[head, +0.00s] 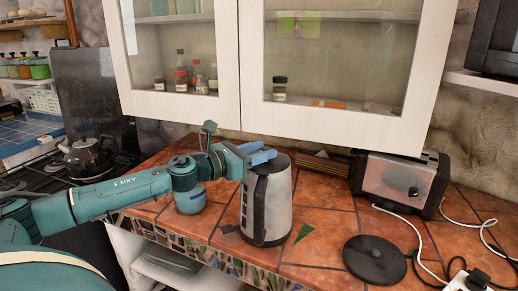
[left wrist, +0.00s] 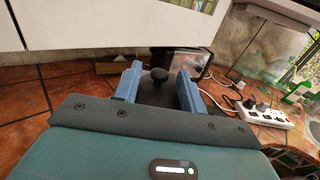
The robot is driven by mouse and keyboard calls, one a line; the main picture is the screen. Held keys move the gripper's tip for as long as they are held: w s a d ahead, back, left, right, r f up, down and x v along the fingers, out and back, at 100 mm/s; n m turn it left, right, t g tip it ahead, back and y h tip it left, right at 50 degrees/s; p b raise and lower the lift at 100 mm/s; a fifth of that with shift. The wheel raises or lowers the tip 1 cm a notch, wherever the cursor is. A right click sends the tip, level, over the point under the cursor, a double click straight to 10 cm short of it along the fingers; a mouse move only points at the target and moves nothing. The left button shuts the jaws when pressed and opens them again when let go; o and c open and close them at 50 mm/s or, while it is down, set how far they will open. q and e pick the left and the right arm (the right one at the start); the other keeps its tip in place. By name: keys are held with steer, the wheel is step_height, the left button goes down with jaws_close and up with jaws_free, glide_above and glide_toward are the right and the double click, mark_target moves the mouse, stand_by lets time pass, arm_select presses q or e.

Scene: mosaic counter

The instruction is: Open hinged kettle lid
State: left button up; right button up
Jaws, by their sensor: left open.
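The kettle (head: 279,205) stands upright on the tiled counter, with a light metal body and a black handle on its left side. Its dark lid (head: 280,162) looks closed, partly hidden by my gripper. My left gripper (head: 263,156) comes in from the left at the height of the kettle's top, with blue fingers over its upper left edge. In the left wrist view the fingers (left wrist: 159,88) are apart, with a dark knob-like part (left wrist: 160,75) between them. I cannot tell which part this is or whether it is touched. My right gripper is not in view.
A black round disc (head: 375,260) lies right of the kettle. A toaster (head: 400,184) stands behind it, with white cables and a power strip (left wrist: 260,112) at the right. White glass-door cabinets (head: 335,116) hang above. Tiles between kettle and disc are mostly clear.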

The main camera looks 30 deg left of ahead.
arm_select(q)
steer(key=shift+c, duration=0.3)
jaws_close()
